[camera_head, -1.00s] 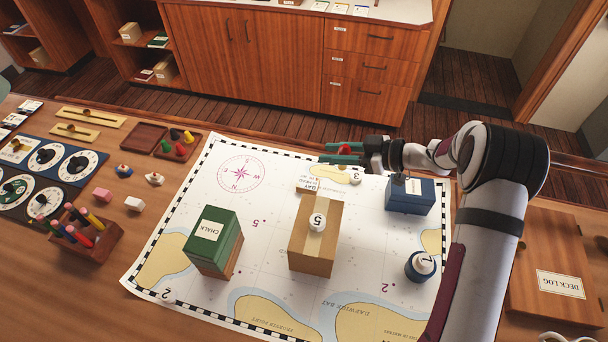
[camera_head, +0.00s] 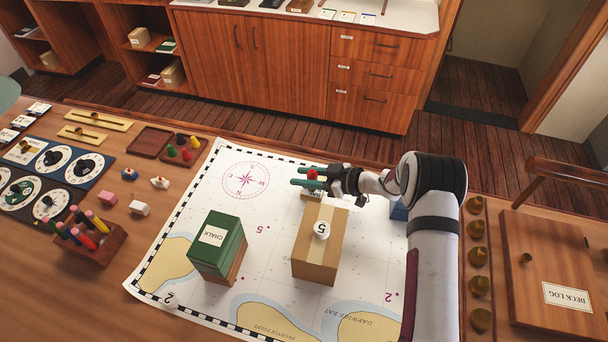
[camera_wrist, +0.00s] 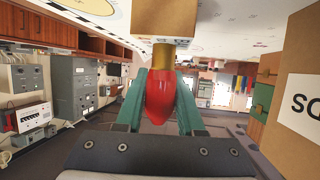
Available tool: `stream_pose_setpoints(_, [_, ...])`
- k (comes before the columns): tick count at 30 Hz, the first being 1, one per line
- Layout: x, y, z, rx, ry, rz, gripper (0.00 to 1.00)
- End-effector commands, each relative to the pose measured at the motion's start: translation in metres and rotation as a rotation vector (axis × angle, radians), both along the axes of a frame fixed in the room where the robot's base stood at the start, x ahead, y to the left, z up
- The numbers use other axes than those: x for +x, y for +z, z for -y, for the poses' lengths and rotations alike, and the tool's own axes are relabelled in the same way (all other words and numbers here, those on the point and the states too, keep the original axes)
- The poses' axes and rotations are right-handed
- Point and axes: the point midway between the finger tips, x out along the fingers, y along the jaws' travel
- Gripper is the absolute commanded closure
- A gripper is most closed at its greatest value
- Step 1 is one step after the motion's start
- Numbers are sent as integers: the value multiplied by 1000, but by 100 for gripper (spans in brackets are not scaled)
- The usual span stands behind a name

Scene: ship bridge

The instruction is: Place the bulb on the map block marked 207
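My gripper (camera_head: 312,178) has teal fingers and is above the far part of the chart. It is shut on a red bulb (camera_head: 312,174). In the wrist view the bulb (camera_wrist: 162,98) sits between both fingers, with its brass base (camera_wrist: 164,57) pointing away from the palm. A small block with a white label (camera_head: 313,194) shows just below the gripper, partly hidden; its label is unreadable. I cannot make out the mark 207 on any block. In the wrist view a tan block (camera_wrist: 178,17) is beyond the brass base; I cannot tell whether they touch.
My arm partly hides a blue box (camera_head: 398,211). A pencil holder (camera_head: 95,245) stands left. The chart's compass-rose area is clear.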

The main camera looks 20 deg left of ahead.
Motion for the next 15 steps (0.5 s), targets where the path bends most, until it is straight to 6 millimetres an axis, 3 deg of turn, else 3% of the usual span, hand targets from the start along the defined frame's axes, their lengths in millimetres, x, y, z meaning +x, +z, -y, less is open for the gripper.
stream_pose_setpoints(1, [0, 0, 0, 0, 0, 0, 52])
stream_pose_setpoints(4, [0, 0, 0, 0, 0, 0, 36])
stream_pose_setpoints(13, [0, 4, 0, 0, 0, 1, 36])
stream_pose_setpoints(15, [0, 9, 10, 0, -3, 1, 36])
